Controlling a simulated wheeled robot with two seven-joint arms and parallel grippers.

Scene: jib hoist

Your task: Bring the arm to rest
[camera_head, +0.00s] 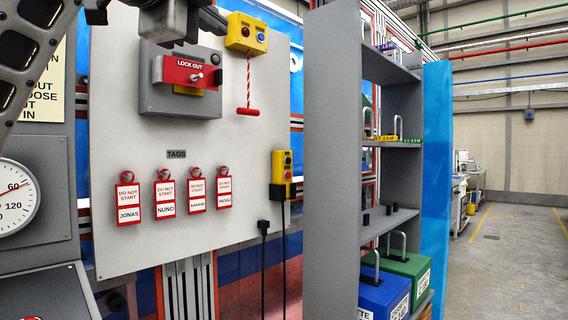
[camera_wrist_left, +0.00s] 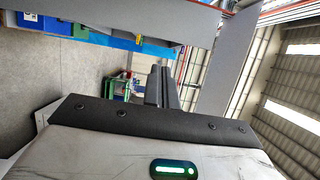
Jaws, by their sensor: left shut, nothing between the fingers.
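My left gripper (camera_head: 212,20) is at the top left of the head view, in front of the upper part of the grey panel board. Its arm comes in from the left edge. In the left wrist view its two dark fingers (camera_wrist_left: 161,88) stand together, shut with nothing between them. Behind the gripper in the head view is the grey switch box with a red LOCK OUT plate (camera_head: 188,73). I cannot tell from the picture how far the gripper is from the box. My right gripper is in neither view.
The board holds a yellow button box (camera_head: 246,33) with a red-white pull cord (camera_head: 248,98), red-framed tags (camera_head: 196,190) and a yellow pendant (camera_head: 282,170). A gauge (camera_head: 15,197) is at left. Open floor (camera_head: 510,260) lies right.

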